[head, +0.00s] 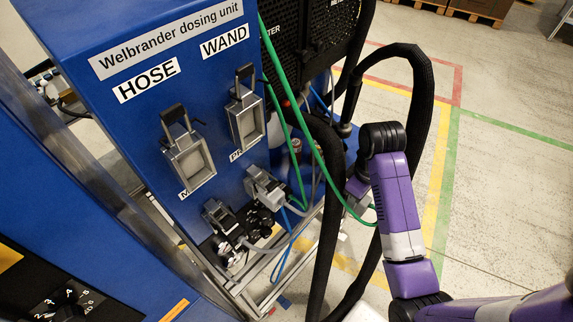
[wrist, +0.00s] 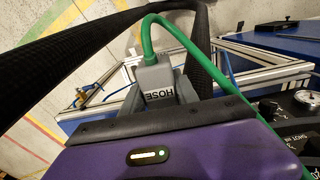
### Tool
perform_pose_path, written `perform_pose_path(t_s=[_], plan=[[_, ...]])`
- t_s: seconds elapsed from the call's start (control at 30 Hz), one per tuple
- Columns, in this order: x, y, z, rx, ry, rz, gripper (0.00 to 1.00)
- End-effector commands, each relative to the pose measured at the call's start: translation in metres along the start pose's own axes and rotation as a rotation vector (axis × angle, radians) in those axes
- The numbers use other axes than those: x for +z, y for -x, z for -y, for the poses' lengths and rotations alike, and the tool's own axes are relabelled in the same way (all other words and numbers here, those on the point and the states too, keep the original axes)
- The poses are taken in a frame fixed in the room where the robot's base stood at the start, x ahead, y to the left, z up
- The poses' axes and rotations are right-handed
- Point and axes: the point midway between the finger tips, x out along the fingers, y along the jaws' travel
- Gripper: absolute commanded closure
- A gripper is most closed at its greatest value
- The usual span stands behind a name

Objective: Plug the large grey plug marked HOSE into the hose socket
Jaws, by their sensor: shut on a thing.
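The large grey plug marked HOSE (wrist: 155,76) is between the fingers of my gripper (wrist: 157,98) in the wrist view, its lettering upside down. A green cable (wrist: 150,34) loops from its far end. In the head view my purple arm hides most of the gripper, and only a bit of the grey plug (head: 357,205) shows. The hose socket (head: 190,160) is a grey frame with a black lever, under the HOSE label (head: 146,80) on the blue dosing unit (head: 120,35). The held plug is well to the right of this socket and apart from it.
The wand socket (head: 246,120) sits right of the hose socket. Grey connectors with leads (head: 264,187) are lower on the panel. Floor at right is open.

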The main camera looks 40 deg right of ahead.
Motion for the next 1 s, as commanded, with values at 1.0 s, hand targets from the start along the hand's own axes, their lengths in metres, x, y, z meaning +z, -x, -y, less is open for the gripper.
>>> perform_pose_path(t_s=[1.0], plan=[[-0.036,-0.003,0.001,0.004,0.015,0.003,1.0]])
